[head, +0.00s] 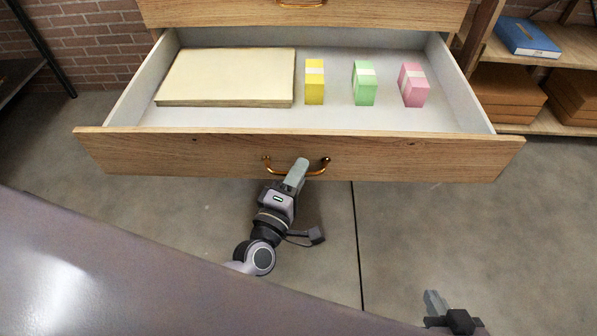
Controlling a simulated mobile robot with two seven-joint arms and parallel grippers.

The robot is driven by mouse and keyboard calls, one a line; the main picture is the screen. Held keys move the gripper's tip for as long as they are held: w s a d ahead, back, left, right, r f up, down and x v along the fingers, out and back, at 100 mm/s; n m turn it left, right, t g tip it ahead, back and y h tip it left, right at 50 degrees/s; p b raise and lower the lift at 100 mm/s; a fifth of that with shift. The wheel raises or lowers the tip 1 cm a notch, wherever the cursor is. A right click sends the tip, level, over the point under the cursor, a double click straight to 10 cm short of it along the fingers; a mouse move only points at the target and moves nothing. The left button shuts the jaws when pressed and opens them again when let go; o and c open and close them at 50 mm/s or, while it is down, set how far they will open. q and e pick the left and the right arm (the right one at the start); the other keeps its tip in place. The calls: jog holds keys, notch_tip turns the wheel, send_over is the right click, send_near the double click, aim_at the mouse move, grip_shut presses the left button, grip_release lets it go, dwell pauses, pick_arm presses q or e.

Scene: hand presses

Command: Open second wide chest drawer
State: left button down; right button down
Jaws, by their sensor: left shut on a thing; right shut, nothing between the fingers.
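A wide wooden drawer (400,155) stands pulled out of the chest, with its pale inside showing. Its curved brass handle (319,171) is on the middle of the front. My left gripper (297,170) is at this handle, with its fingers shut on it. Another wooden drawer front (220,12) above is flush at the top edge of the view, and part of its handle (301,4) shows. My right gripper (435,302) is low at the bottom right, away from the chest, shut and empty.
The open drawer holds a cream paper stack (228,77) and yellow (315,82), green (364,84) and pink (413,86) banded blocks. A shelf at right holds a blue book (527,37) and brown boxes (507,88). Bare floor (440,230) lies in front.

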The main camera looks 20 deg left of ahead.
pick_arm(q)
jog(key=shift+a, duration=0.1)
jog(key=c, duration=1.2)
grip_release()
jog(key=shift+o, duration=0.2)
jog(key=s, duration=0.7)
jog(key=shift+a+f+p, duration=0.25)
jog(key=shift+a+p, duration=0.05)
jog(key=shift+a, duration=0.05)
pick_arm(e)
jog(key=shift+s+d+f, duration=0.15)
jog(key=shift+d+f, duration=0.05)
jog(key=shift+d, duration=0.1)
